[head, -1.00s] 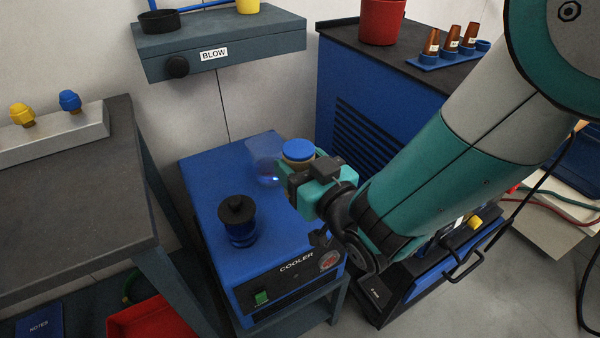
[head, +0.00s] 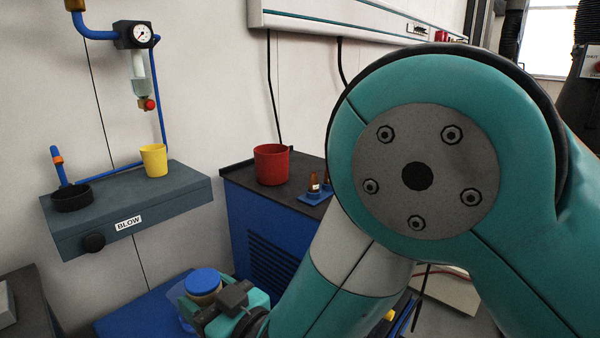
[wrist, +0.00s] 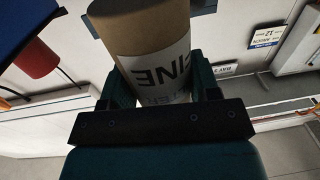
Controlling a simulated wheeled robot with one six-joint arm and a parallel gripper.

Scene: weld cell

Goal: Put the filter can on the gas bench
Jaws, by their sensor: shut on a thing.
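My gripper (head: 212,308) is shut on the filter can (head: 203,284), low in the head view. The can is tan with a blue lid and stands upright in the jaws. In the wrist view the can (wrist: 150,40) is a tan cylinder with a white label, partly readable as "FINE", between both fingers (wrist: 160,92). The can is above the blue cooler top (head: 140,310); the head view does not show whether they touch. No surface here is marked as the gas bench, so I cannot tell which one it is.
The wall shelf marked BLOW (head: 150,215) carries a yellow cup (head: 154,160) and a black dish (head: 71,197). A dark bench (head: 28,300) is at far left. My arm hides much of the right.

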